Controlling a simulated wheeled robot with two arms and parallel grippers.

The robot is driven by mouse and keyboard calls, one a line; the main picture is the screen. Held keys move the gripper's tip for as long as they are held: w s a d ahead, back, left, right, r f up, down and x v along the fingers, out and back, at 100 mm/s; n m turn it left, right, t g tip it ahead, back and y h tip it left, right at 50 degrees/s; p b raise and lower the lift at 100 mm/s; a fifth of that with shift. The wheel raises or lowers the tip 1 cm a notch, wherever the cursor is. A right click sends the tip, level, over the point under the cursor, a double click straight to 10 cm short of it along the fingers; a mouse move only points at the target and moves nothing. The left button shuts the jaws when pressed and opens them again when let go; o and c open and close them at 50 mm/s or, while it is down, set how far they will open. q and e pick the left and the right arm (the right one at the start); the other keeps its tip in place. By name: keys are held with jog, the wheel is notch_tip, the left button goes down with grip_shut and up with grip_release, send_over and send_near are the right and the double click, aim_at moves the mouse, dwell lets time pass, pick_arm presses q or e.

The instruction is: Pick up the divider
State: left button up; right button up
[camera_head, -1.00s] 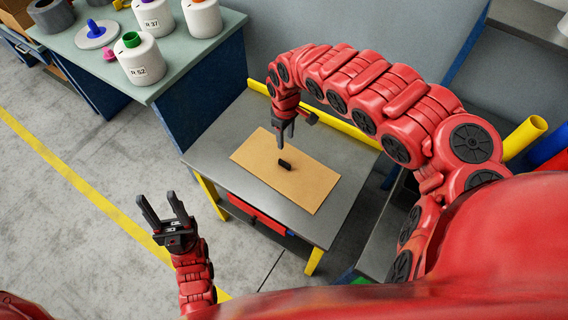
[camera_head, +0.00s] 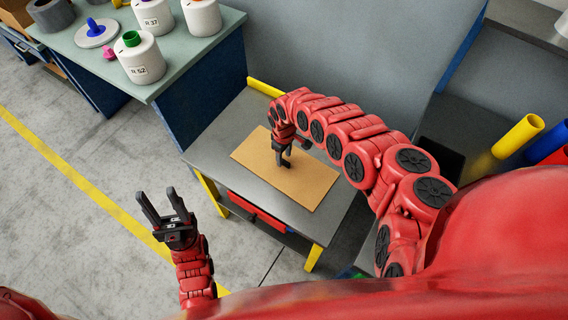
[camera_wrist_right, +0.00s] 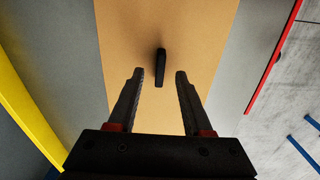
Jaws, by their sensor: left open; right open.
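The divider (camera_head: 308,190) appears as a flat tan board lying on the grey table. A small black upright handle (camera_wrist_right: 160,67) stands on the board (camera_wrist_right: 205,30), seen in the right wrist view. My right gripper (camera_head: 283,160) points down just above the board; it also shows in the right wrist view (camera_wrist_right: 159,76), open, with the handle between and slightly beyond its fingertips, touching neither. In the head view the gripper hides most of the handle. My left gripper (camera_head: 155,193) is open and empty, over the floor left of the table.
The grey table (camera_head: 215,150) has a yellow rail at its back edge. A green-topped bench (camera_head: 180,55) with white yarn bobbins (camera_head: 142,60) and a blue-pegged disc stands at the upper left. Yellow and blue tubes (camera_head: 520,137) stand at the right. Floor is open at the left.

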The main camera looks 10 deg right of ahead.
aim_at(284, 163)
jog(key=shift+a+f, duration=0.1)
jog(key=shift+f, duration=1.1)
grip_shut()
